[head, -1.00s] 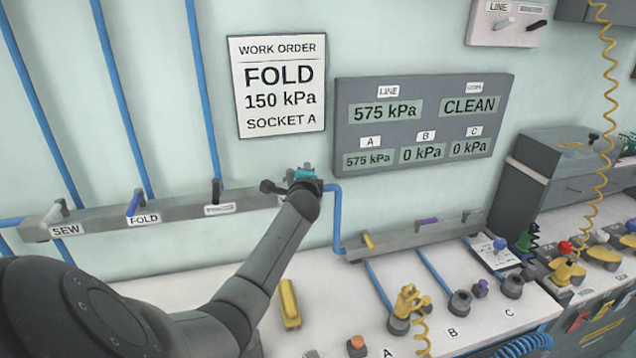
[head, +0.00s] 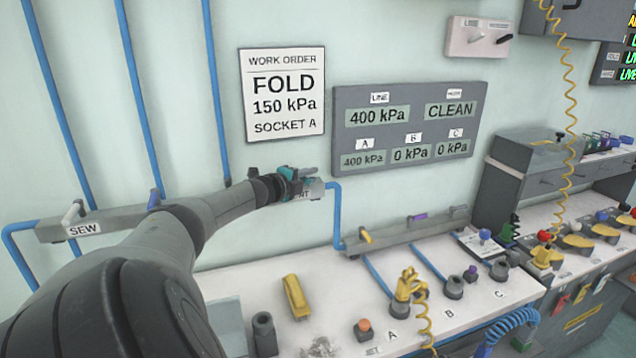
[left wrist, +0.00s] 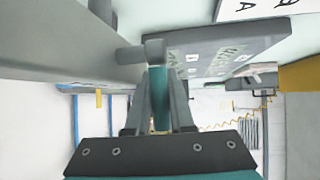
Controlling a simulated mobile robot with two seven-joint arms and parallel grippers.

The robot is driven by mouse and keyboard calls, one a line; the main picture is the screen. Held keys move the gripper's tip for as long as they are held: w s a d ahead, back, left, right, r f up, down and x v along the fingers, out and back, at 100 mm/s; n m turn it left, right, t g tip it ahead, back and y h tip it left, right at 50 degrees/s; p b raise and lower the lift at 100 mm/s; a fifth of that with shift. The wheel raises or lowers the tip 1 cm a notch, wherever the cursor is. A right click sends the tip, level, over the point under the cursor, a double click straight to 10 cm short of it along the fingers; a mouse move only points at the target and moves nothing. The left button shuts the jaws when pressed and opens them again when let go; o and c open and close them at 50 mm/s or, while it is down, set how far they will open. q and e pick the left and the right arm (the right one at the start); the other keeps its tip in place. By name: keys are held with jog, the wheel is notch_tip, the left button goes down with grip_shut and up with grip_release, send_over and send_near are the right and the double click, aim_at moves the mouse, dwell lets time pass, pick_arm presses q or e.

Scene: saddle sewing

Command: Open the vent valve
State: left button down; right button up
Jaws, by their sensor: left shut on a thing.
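My left gripper (head: 306,184) is at the right end of the wall manifold and is shut on the teal handle of the vent valve (left wrist: 158,88). In the left wrist view the two grey fingers (left wrist: 159,118) stand on either side of the handle. The gripper hides most of the valve and its label in the head view; only the letters "NT" show. The gauge panel (head: 408,128) reads LINE 400 kPa, A 400 kPa, B and C 0 kPa, and CLEAN. My right gripper is not in view.
The work order (head: 284,94) reads FOLD, 150 kPa, SOCKET A. A lower manifold (head: 405,236) with small levers is to the right. On the bench are a yellow tool (head: 295,297), an orange button (head: 364,327) and sockets A, B and C. My left arm covers the FOLD valve's label.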

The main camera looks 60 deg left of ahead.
pick_arm(q)
jog(key=shift+s+d+m+t+h+b, duration=0.15)
jog(key=shift+m+t+h+b, duration=0.15)
jog(key=shift+m+h+b, duration=0.45)
jog(key=c, duration=1.1)
grip_release()
jog(key=shift+s, duration=0.1)
